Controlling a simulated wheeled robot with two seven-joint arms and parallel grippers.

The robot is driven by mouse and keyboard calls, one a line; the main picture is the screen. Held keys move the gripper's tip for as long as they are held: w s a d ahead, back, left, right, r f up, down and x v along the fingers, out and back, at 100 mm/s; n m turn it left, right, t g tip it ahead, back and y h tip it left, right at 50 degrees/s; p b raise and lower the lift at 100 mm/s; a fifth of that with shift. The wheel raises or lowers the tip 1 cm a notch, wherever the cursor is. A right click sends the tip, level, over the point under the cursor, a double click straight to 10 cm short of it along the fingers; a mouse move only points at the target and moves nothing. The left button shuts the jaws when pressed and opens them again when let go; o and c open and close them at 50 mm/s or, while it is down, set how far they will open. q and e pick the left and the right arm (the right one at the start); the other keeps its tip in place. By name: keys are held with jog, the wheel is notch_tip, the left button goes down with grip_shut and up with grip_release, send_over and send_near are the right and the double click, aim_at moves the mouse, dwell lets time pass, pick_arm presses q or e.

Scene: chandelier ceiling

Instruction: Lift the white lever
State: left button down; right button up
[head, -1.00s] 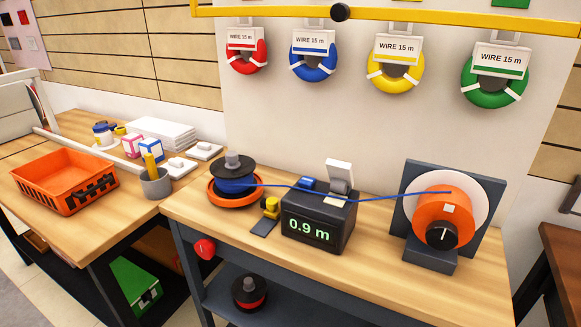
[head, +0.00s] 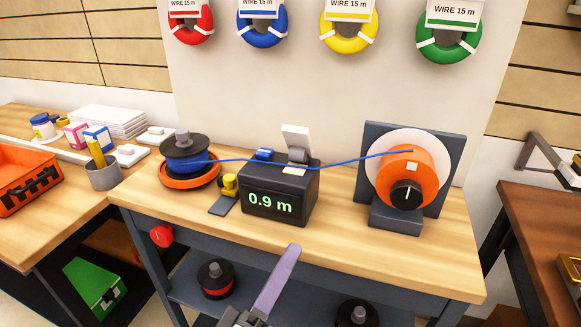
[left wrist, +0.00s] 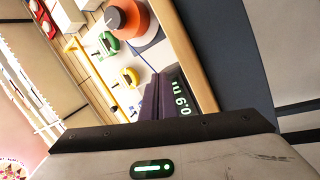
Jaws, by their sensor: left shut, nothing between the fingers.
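The white lever (head: 297,138) stands up, leaning slightly back, on top of a dark meter box (head: 285,190) whose green display reads 0.9 m. A blue wire runs across the box near the lever's base. My left gripper (head: 288,256) is in front of the workbench, below the box in the head view, apart from both lever and box. Its lilac fingers are shut and empty. In the left wrist view the fingers (left wrist: 150,103) point towards the display (left wrist: 182,95); I cannot make out the lever there. My right gripper is not in view.
An orange reel (head: 427,178) on a dark stand is right of the box. The bench's front strip is clear. Wire coils hang above.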

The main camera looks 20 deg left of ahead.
aim_at(296, 137)
pick_arm(q)
jog(key=a+r+n+t+y, duration=0.3)
jog(key=r+n+y, duration=0.1)
jog(key=r+n, duration=0.2)
jog(key=shift+a+n+b, duration=0.25)
jog(key=shift+n+b, duration=0.05)
jog(key=shift+n, duration=0.2)
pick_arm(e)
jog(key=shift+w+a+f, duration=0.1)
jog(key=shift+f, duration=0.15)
